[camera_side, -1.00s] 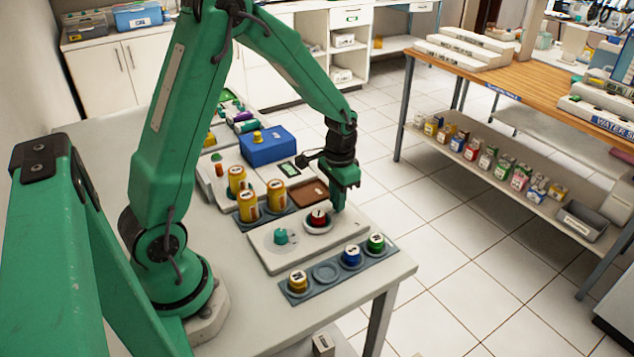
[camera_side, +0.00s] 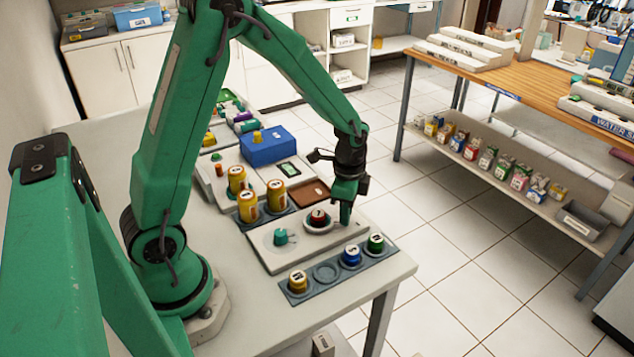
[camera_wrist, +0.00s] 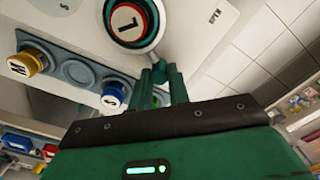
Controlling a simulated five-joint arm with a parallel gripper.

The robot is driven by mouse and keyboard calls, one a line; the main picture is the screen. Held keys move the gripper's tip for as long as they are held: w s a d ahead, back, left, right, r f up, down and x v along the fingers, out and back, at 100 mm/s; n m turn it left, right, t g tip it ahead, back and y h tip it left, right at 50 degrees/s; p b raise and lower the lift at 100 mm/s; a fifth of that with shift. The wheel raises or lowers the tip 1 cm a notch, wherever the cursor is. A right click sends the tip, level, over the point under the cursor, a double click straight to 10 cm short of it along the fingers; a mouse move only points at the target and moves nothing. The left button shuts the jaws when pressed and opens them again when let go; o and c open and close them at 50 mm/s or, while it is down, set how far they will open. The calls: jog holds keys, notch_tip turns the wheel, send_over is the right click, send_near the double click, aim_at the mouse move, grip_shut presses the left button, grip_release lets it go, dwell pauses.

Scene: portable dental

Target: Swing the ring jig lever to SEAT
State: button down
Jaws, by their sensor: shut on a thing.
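The ring jig is a pale slab (camera_side: 285,256) on the table, with a red cap marked L (camera_side: 318,215) inside a pale ring. The cap (camera_wrist: 127,22) and ring (camera_wrist: 152,44) also show in the wrist view. My gripper (camera_side: 345,222) is low over the jig, just right of the ring. In the wrist view its green fingers (camera_wrist: 160,72) are at the ring's outer edge, shut on the lever, which is mostly hidden between them. I cannot read a SEAT label. A teal knob (camera_side: 280,237) stands on the jig's left part.
A grey rack (camera_side: 325,273) in front of the jig holds yellow (camera_side: 298,281), blue (camera_side: 351,255) and green (camera_side: 376,242) caps, with one empty place. Yellow cylinders (camera_side: 249,207) stand behind the jig, beside a brown pad (camera_side: 310,192). The table edge is close on the right.

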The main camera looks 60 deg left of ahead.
jog(key=shift+d, duration=0.15)
dwell(0.3)
jog(key=c, duration=1.3)
grip_release()
jog(key=shift+r, duration=0.15)
notch_tip(320, 180, up, 7)
jog(key=shift+f, duration=0.1)
jog(key=shift+r, duration=0.4)
jog(key=shift+s, duration=0.1)
